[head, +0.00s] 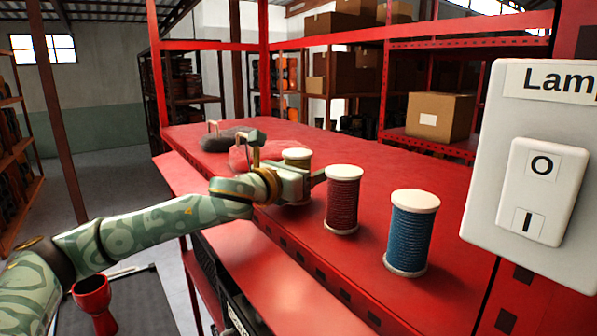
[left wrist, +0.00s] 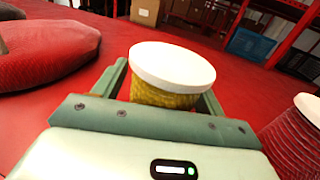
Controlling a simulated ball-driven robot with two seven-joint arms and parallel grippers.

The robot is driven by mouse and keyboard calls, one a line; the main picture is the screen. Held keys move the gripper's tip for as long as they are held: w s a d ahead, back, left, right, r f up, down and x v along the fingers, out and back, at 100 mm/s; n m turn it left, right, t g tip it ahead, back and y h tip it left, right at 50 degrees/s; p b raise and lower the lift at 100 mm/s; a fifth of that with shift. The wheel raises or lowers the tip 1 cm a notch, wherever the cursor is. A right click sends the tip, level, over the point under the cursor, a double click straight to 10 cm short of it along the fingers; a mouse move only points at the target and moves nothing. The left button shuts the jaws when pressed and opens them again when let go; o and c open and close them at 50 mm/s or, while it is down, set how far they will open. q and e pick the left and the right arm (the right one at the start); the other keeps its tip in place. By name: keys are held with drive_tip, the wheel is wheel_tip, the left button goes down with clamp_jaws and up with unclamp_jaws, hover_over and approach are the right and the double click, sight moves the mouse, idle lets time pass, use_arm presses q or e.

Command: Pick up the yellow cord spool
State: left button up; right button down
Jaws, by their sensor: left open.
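The yellow cord spool (left wrist: 165,95) stands upright on the red shelf, with a white disc on top and yellow cord below. In the left wrist view it is between the two fingers of my left gripper (left wrist: 165,88), which is open around it. I cannot tell whether either finger touches it. In the head view only the spool's white top (head: 297,154) shows clearly; my left gripper (head: 308,176) hides most of the rest. My right gripper is not in view.
A dark red spool (head: 342,203) and a blue spool (head: 411,235) stand to the right on the shelf (head: 400,170). A red rounded bag (left wrist: 45,58) and a dark one (head: 222,139) lie left. A switch panel (head: 490,205) fills the right. A red goblet drum (head: 93,300) is below.

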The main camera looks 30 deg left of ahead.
use_arm(q)
drive_tip(key=shift+s+r, duration=0.1)
drive_tip(key=shift+s, duration=0.15)
drive_tip(key=c, duration=0.3)
drive_tip(key=shift+s, duration=0.1)
drive_tip(key=c, duration=0.8)
